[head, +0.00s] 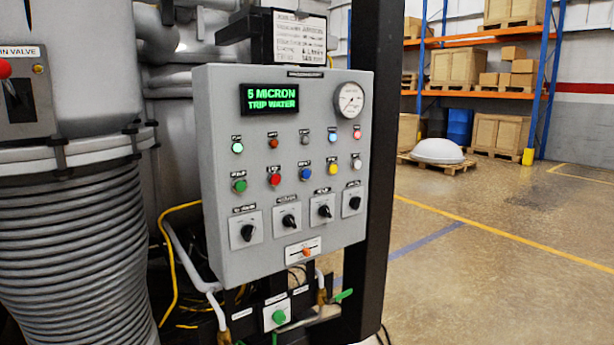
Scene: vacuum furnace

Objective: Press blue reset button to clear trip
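The grey control panel (290,225) is mounted on a dark post in the middle of the head view. The blue button (306,174) sits in the lower row of round buttons, between a red button (275,179) and a yellow one (333,169). A green button (240,186) is at the left of that row. The display (269,101) reads "5 MICRON TRIP WATER" in green letters. My gripper is not in view, and nothing covers the panel's front.
Rotary switches (289,221) line the panel below the buttons, above an orange-knobbed slider plate (305,251). A green button box (279,316), pipes and a yellow cable (170,265) are underneath. A ribbed vessel (75,250) stands close left.

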